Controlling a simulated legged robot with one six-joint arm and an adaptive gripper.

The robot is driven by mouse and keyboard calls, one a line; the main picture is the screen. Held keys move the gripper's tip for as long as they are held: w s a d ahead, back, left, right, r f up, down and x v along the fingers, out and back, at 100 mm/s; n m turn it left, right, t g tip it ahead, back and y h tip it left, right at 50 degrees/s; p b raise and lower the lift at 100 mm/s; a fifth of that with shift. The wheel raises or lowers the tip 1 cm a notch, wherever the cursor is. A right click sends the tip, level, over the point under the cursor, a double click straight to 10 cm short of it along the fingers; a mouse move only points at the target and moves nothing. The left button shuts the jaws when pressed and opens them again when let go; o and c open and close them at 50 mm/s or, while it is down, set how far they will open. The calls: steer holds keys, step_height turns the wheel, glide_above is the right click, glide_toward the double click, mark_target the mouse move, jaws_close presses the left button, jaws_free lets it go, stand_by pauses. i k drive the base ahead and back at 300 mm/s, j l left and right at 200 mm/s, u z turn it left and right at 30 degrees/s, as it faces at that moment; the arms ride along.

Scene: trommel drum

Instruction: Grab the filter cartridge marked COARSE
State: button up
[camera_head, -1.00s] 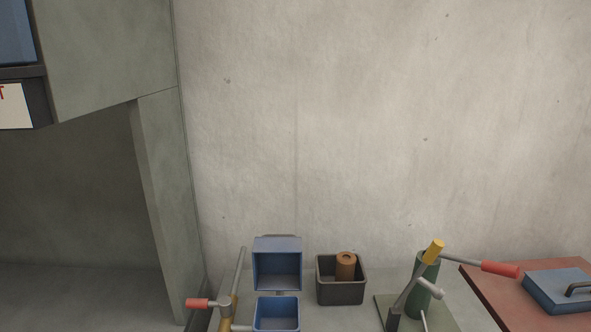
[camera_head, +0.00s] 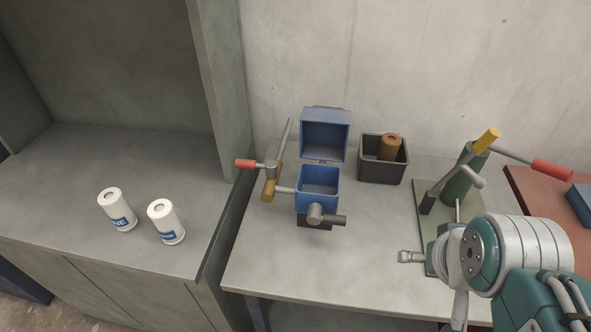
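Two white cylindrical cartridges with holes in their tops stand upright on the grey counter at left. The left cartridge (camera_head: 117,209) has a blue label whose visible letters end in "NE". The right cartridge (camera_head: 165,221) also has a blue label, but its word is too small to read, so I cannot confirm which is COARSE. My arm, teal and white, enters at the lower right, far from both cartridges. My gripper (camera_head: 432,260) seems to be at its end, partly hidden by the wrist; its opening is unclear.
On the workbench (camera_head: 262,268) stand an open blue box (camera_head: 318,181) with a crank, a dark bin (camera_head: 382,178) holding a brown cylinder (camera_head: 390,147), and a green lever device (camera_head: 464,178). A grey upright panel (camera_head: 215,90) rises between counter and bench. The counter around the cartridges is clear.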

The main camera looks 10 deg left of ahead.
mark_target(161, 212)
steer(key=k+j+u, duration=0.1)
steer(key=u, duration=0.4)
steer(key=j+u, duration=0.25)
steer(key=u, duration=0.25)
steer(key=j+u, duration=0.2)
steer(key=u, duration=0.3)
steer(key=i+j+z, duration=0.4)
steer(key=j, duration=0.15)
steer(key=k, duration=0.1)
